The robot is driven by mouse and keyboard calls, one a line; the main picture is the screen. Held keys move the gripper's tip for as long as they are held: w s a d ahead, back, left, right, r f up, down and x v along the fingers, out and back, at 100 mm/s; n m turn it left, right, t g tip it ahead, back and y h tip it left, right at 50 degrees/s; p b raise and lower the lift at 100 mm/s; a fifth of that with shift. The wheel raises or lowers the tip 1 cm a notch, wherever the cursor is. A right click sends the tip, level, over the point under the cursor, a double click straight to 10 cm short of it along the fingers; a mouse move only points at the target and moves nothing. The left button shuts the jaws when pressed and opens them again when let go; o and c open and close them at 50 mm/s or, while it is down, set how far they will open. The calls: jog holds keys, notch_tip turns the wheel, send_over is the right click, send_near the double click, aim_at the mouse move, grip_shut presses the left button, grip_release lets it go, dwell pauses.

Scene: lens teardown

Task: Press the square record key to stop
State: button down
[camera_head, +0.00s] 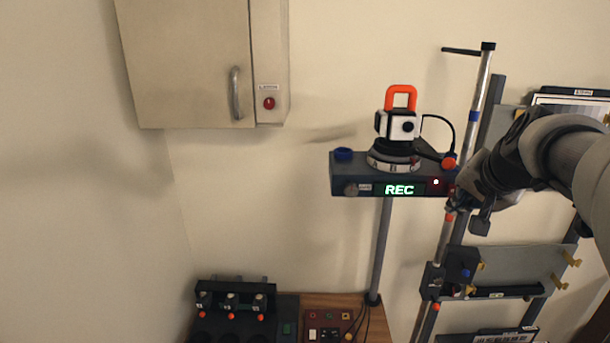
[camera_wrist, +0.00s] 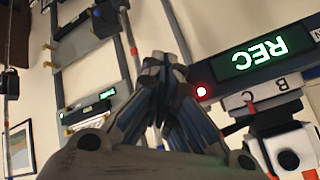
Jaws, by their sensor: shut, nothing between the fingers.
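The dark control bar (camera_head: 350,178) on a pole has a lit display (camera_head: 399,190) reading REC in green-white letters. Right of the display is a red key (camera_head: 436,186) with a bright white light on it. In the wrist view the display (camera_wrist: 259,53) appears upside down, and the red glowing key (camera_wrist: 201,91) is just right of my gripper's fingers. I cannot make out the key's square outline there. My gripper (camera_wrist: 164,66) is shut and empty. In the head view my gripper (camera_head: 454,205) is at the bar's right end, close to the key; I cannot tell whether they touch.
A white camera (camera_head: 398,126) with an orange handle stands on a lettered dial (camera_head: 394,162) on the bar. A metal rail (camera_head: 464,130) and grey rack (camera_head: 515,263) stand at right. A cabinet (camera_head: 187,62) hangs upper left. Wall left of the bar is clear.

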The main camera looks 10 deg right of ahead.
jog(key=shift+w, duration=0.4)
dwell(0.7)
jog(key=shift+s, duration=0.15)
jog(key=shift+s+a+b, duration=0.15)
jog(key=shift+s+b, duration=0.25)
jog(key=shift+s, duration=0.35)
